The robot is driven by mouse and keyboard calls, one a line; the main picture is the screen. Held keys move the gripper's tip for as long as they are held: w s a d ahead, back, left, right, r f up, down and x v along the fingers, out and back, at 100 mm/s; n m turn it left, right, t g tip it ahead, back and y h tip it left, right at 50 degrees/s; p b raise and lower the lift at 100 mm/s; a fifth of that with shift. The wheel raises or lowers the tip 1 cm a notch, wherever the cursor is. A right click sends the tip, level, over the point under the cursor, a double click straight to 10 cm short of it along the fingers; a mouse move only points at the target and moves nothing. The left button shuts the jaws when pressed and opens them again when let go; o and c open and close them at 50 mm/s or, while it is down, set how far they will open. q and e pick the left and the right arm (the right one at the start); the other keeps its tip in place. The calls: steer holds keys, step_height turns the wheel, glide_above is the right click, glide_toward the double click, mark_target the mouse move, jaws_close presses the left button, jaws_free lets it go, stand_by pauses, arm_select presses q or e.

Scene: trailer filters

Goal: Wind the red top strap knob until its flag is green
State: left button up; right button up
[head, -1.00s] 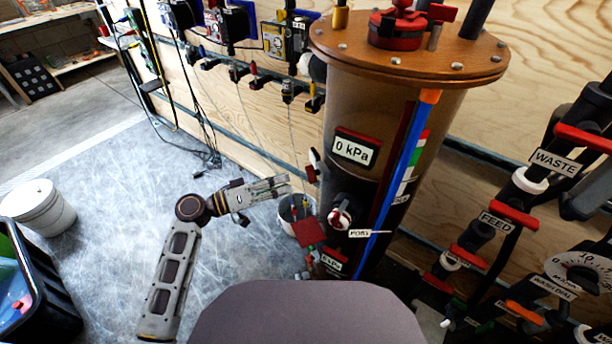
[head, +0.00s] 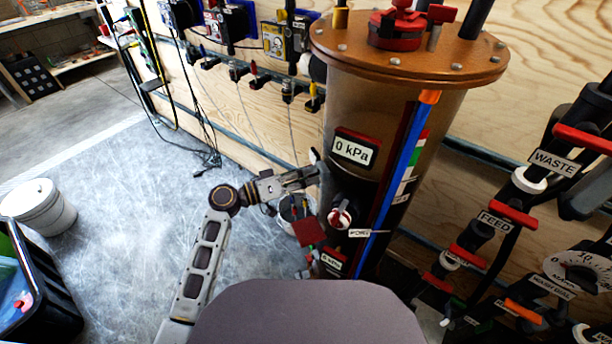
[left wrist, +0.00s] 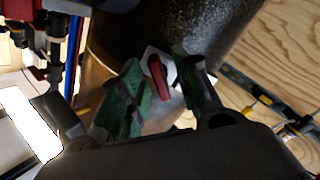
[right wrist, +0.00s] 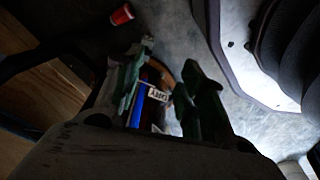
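A small red bar-shaped knob on a pale plate shows in the left wrist view (left wrist: 158,78), set against the dark side of the cylinder. I take it for the top strap knob, but no label confirms this. My left gripper (left wrist: 156,70) is open, with its green-padded fingers on either side of the knob; contact cannot be told. In the head view my left gripper (head: 308,174) reaches the cylinder's left side and largely covers that spot. A red square plate (head: 310,232), possibly a flag, sits lower. My right gripper (right wrist: 168,58) is open and empty in the right wrist view.
The tall brown cylinder (head: 400,110) carries a "0 kPa" sign (head: 353,149), a red-and-white knob (head: 340,217) and a red lid fitting (head: 396,30).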

arm_select(q)
jaws_close()
arm_select(e)
steer(key=shift+w+r, duration=0.2)
arm_select(q)
steer(key=shift+n+p, duration=1.6)
steer(key=shift+n, duration=1.4)
arm_select(e)
steer(key=s+d+f, duration=0.4)
steer(key=s+f, duration=0.1)
steer(key=f, duration=0.1)
steer(key=shift+f, duration=0.1)
arm_select(q)
jaws_free()
